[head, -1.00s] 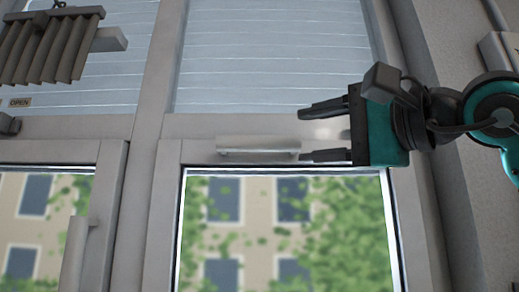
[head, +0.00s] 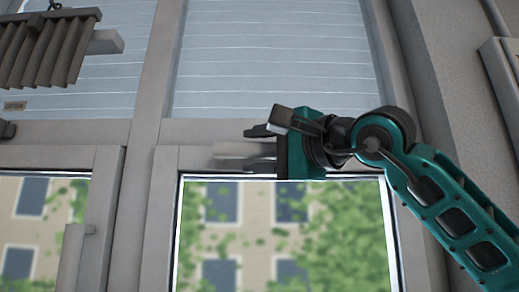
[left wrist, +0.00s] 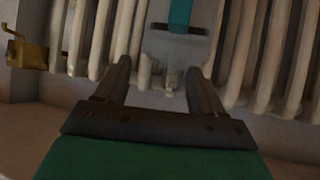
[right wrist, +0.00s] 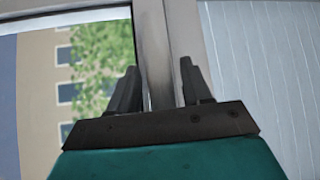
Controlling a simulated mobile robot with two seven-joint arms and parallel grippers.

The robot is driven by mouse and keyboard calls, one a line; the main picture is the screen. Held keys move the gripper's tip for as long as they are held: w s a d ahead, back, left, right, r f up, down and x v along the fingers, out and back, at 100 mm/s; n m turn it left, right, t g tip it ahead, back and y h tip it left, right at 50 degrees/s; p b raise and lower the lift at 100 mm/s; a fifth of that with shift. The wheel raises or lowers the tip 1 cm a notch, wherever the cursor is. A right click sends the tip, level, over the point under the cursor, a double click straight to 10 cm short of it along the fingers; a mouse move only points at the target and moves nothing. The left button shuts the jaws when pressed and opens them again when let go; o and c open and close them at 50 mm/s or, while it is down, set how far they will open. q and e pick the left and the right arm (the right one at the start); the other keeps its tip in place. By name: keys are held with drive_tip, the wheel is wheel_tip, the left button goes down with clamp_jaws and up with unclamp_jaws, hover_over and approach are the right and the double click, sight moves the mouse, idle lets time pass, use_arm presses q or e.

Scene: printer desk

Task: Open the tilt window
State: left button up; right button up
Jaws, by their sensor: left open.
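The tilt window (head: 168,215) has a pale frame and a horizontal handle (head: 232,148) along its top rail. My right gripper (head: 246,149) is at the right part of this handle in the head view. Its fingers are apart, one above the handle and one near its lower edge; I cannot tell whether they touch it. In the right wrist view its fingers (right wrist: 160,78) are spread in front of the window frame (right wrist: 153,45). My left gripper (left wrist: 158,70) is open and empty, facing a white radiator (left wrist: 245,60).
A neighbouring window with a vertical handle (head: 72,255) is at the left. Slatted blinds (head: 270,60) fill the area above. A dark pleated object (head: 45,50) hangs at upper left. A brass valve (left wrist: 27,52) sits beside the radiator.

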drive_tip(key=c, duration=0.6)
use_arm(q)
drive_tip(key=shift+r, duration=0.15)
use_arm(e)
clamp_jaws()
